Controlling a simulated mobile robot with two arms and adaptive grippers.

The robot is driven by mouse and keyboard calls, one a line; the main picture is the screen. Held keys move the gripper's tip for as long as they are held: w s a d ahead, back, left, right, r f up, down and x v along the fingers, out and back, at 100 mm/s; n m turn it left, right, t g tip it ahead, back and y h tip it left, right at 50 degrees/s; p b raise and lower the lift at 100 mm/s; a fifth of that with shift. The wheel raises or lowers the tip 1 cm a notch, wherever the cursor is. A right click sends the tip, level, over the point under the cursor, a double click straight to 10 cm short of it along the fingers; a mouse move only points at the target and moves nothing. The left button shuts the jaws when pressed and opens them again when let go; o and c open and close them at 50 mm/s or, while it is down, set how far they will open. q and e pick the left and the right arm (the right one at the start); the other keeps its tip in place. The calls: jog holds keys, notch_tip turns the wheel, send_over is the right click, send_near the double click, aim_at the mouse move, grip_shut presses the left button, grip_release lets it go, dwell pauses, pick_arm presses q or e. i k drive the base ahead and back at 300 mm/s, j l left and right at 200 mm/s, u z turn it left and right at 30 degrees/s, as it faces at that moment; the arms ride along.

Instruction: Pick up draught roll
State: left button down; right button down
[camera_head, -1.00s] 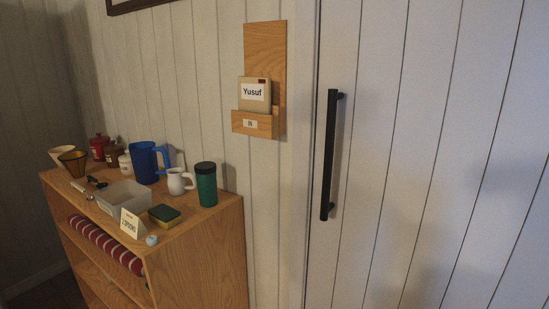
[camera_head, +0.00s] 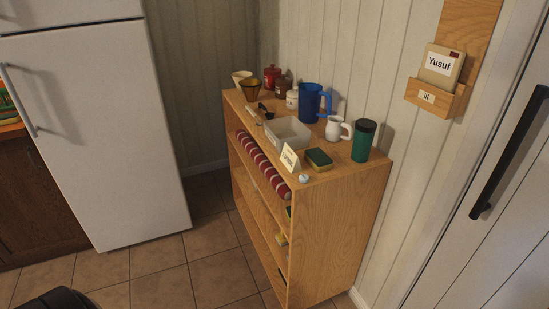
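The draught roll (camera_head: 262,163) is a long red and white striped roll. It lies lengthwise on the upper shelf of the wooden shelf unit (camera_head: 335,235), just under the top board, with its near end by the shelf's front corner. Its far end runs back toward the wall. Neither of my grippers shows in the head view. A dark rounded shape at the bottom left edge is too cut off to identify.
The unit's top holds a clear tray (camera_head: 288,133), blue jug (camera_head: 310,102), white jug (camera_head: 336,128), green tumbler (camera_head: 363,141), sponge (camera_head: 318,158) and small card (camera_head: 290,158). A white fridge (camera_head: 95,125) stands left. Tiled floor (camera_head: 225,270) is clear before the unit. A door with black handle (camera_head: 512,150) is right.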

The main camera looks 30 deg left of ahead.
aim_at(265, 165)
jog(key=i+j, duration=0.15)
jog(key=j, duration=0.2)
jog(key=i+j, duration=0.1)
jog(key=j, duration=0.25)
jog(key=i+j, duration=0.15)
jog(key=j, duration=0.15)
jog(key=i+j, duration=0.15)
jog(key=j, duration=0.2)
jog(key=i+j, duration=0.1)
jog(key=j, duration=0.25)
